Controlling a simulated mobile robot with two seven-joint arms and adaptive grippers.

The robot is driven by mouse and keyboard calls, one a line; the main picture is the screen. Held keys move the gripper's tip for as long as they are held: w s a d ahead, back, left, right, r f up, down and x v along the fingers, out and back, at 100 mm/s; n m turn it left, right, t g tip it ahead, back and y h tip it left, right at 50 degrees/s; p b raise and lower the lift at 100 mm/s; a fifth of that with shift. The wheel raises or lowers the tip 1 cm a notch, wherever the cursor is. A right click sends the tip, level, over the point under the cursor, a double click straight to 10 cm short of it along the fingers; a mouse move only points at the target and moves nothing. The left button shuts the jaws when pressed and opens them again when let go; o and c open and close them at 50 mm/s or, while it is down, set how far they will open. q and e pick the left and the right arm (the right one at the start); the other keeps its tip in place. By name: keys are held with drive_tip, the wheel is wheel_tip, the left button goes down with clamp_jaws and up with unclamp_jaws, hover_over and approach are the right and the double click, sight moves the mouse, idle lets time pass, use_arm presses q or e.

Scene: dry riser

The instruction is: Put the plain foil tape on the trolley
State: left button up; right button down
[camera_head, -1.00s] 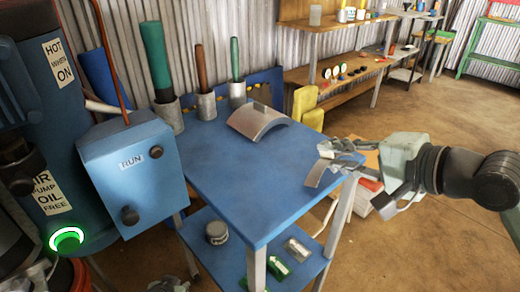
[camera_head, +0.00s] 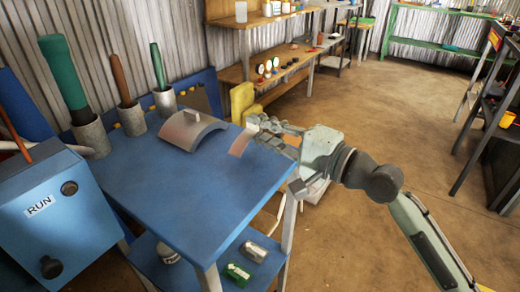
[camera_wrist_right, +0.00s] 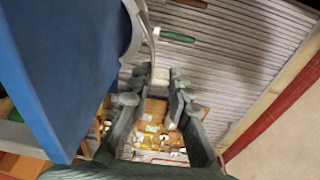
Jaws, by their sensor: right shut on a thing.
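The blue trolley (camera_head: 165,205) stands in front of me, with a top and a lower shelf. My right gripper (camera_head: 258,126) is at the top's far right edge, shut on the pale block of a thin curved grey piece (camera_head: 240,143). In the right wrist view the block (camera_wrist_right: 160,76) sits between my fingertips (camera_wrist_right: 161,80), with the curved piece (camera_wrist_right: 133,35) beside the blue top. I cannot tell whether the piece touches the top. No label marks it as the plain foil tape. A larger curved grey piece (camera_head: 188,134) with a block lies on the top. My left gripper is not in view.
Metal holders with a green, a brown and another green roll (camera_head: 158,66) line the top's back edge. A green box (camera_head: 236,274) and a grey box (camera_head: 254,251) lie on the lower shelf. A blue RUN box (camera_head: 55,215) is at left. The top's middle is clear.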

sight(262, 159)
drive_tip(key=shift+w+f, duration=0.2)
drive_tip(key=shift+w, duration=0.2)
drive_tip(key=shift+w+d+f, duration=0.1)
drive_tip(key=shift+f, duration=0.2)
wheel_tip(262, 159, down, 3)
drive_tip(key=shift+r+b, duration=0.15)
drive_tip(key=shift+b, duration=0.3)
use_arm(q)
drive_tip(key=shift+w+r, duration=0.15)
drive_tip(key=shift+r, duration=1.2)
use_arm(e)
drive_tip(key=shift+f, duration=0.4)
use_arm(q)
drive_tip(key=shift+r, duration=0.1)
use_arm(e)
drive_tip(key=shift+f, duration=0.2)
drive_tip(key=c, duration=1.7)
unclamp_jaws()
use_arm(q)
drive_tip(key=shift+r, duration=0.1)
use_arm(e)
drive_tip(key=shift+r, duration=0.15)
